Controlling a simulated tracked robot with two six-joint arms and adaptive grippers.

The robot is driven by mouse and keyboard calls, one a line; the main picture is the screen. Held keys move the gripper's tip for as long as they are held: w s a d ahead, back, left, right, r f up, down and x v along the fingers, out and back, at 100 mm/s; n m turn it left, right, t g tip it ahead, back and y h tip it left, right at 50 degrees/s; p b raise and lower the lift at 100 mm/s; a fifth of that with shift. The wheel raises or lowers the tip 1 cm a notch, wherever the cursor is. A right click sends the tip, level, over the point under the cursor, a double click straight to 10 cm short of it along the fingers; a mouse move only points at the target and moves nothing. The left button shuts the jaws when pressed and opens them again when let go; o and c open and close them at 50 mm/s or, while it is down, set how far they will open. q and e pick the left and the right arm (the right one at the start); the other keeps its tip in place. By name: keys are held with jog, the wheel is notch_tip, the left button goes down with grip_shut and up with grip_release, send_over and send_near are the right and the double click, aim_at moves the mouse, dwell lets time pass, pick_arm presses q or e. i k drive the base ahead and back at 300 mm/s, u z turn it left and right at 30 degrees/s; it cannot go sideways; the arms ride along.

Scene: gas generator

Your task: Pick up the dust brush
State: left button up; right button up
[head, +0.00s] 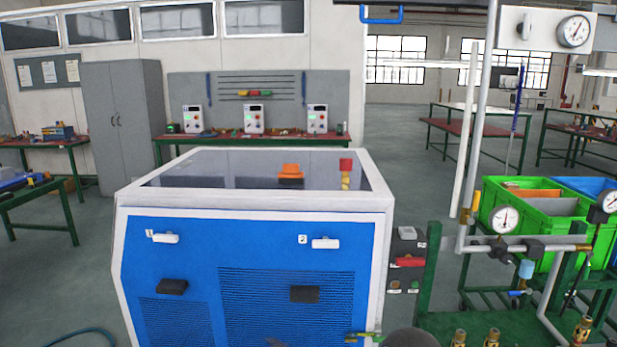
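I cannot pick out the dust brush with certainty. A small orange object with a darker lower part (290,174) sits on the dark top of the blue and white generator cabinet (250,240). It is too small to tell whether it is the brush. A red and yellow object (346,174) stands upright to its right on the same top. Neither of my grippers can be made out in the head view. A dark rounded shape at the bottom edge (410,338) is cut off, and I cannot tell what it is.
Pipes with a gauge (504,219) and green crates (528,208) on a green frame stand to the right of the cabinet. A workbench with control boxes (254,119) and a grey locker (118,120) are behind. The floor on the left is mostly open.

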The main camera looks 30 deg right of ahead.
aim_at(291, 175)
jog(key=u, duration=0.05)
jog(key=i, duration=1)
jog(key=z, duration=0.05)
